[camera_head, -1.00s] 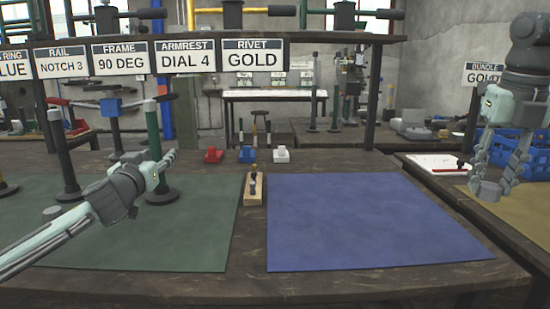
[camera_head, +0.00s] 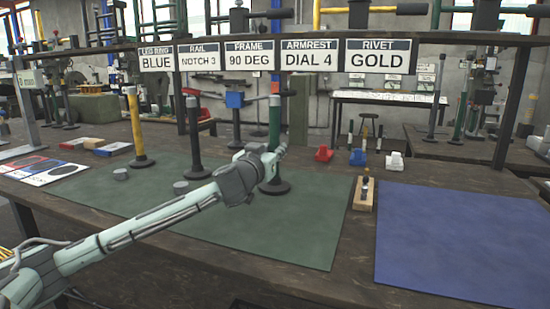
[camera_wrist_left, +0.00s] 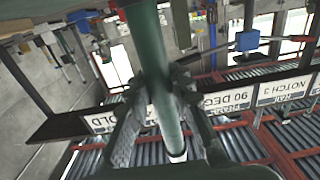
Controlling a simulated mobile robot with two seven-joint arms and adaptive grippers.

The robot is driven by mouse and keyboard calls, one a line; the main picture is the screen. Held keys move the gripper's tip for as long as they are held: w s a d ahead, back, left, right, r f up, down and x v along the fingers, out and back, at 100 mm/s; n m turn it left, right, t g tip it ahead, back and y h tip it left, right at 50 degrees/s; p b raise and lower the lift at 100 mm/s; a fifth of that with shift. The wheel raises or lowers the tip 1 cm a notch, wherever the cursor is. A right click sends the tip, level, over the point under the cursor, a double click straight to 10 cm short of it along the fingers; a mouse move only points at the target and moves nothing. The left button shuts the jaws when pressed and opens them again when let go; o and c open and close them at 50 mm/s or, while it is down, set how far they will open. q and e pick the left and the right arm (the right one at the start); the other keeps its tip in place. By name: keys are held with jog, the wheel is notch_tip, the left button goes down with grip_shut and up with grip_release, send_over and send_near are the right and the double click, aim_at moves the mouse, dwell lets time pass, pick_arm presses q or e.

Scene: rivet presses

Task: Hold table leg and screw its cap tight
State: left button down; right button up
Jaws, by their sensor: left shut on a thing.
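A green table leg (camera_head: 274,120) stands upright on a round black foot on the green mat (camera_head: 300,225). A pale band shows at its top. My left gripper (camera_head: 279,151) reaches in from the left and is shut on this leg. In the left wrist view the green leg (camera_wrist_left: 152,62) runs between the fingers of the left gripper (camera_wrist_left: 160,98), with a white ring near its end. A black leg (camera_head: 194,135) and a yellow leg (camera_head: 135,125) stand to the left. Small grey round caps (camera_head: 181,187) (camera_head: 121,174) lie on the mat. My right gripper is out of view.
A sign rail (camera_head: 226,57) spans above the legs. A wooden block (camera_head: 364,193) lies between the green mat and the clear blue mat (camera_head: 460,240). Red (camera_head: 323,154), blue (camera_head: 357,157) and white (camera_head: 394,161) parts stand behind. Printed cards (camera_head: 50,171) lie at the left.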

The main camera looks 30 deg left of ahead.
aim_at(273, 137)
pick_arm(q)
jog(key=shift+r, duration=0.15)
